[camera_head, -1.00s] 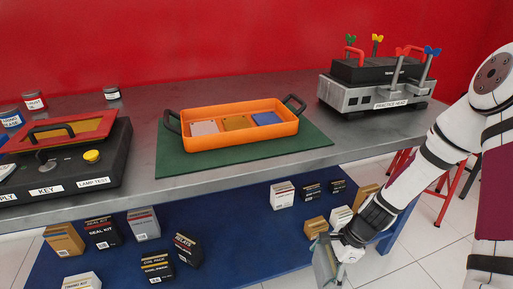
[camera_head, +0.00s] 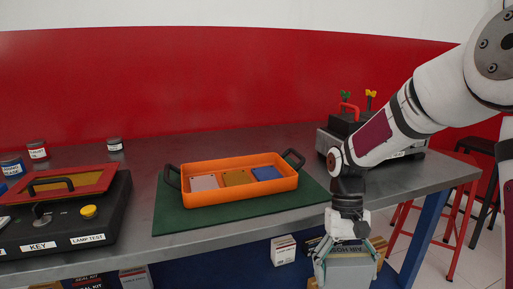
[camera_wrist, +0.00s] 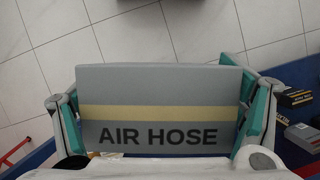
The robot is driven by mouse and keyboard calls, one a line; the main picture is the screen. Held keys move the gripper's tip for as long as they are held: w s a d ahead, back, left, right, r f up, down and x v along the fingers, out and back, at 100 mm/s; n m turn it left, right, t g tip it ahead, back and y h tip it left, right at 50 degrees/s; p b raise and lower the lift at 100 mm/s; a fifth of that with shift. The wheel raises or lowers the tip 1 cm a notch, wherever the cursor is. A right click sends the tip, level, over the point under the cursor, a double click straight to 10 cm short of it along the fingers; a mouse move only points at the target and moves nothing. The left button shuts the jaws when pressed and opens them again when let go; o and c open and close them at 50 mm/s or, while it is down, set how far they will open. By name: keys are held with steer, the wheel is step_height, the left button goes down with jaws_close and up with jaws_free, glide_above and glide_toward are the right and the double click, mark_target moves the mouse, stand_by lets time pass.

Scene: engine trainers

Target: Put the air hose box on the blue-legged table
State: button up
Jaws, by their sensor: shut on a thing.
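The air hose box (camera_wrist: 160,90) is grey with a yellow band and "AIR HOSE" lettering, and it fills the middle of the wrist view. My gripper (camera_head: 346,270) is shut on it, with a green-padded finger at each end. In the head view the air hose box (camera_head: 350,272) hangs under the gripper, in front of the table's front edge and lower than the top. The blue-legged table (camera_head: 345,205) has a grey metal top and a blue leg (camera_head: 422,238) at the right.
An orange tray (camera_head: 240,190) with coloured blocks sits on a green mat (camera_head: 172,222). A key panel (camera_head: 60,225) stands at left, and the practice head (camera_head: 335,135) at the back right, partly behind my arm. Boxes, including a white one (camera_head: 284,250), stand on the blue lower shelf. Red stools (camera_head: 458,245) stand at right.

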mark_target(347, 257)
steer(key=shift+r, duration=0.1)
stand_by(0.4)
steer(key=p+v, duration=0.1)
steer(key=p, duration=0.1)
steer(key=p+v, duration=0.2)
steer(key=shift+s+r, duration=0.1)
steer(key=shift+s, duration=0.15)
step_height(347, 257, up, 8)
steer(key=p, duration=1.2)
steer(key=shift+w, duration=0.1)
steer(key=s+r+p, duration=0.3)
steer(key=r+p, duration=0.4)
steer(key=p, duration=0.5)
steer(key=shift+a, duration=0.1)
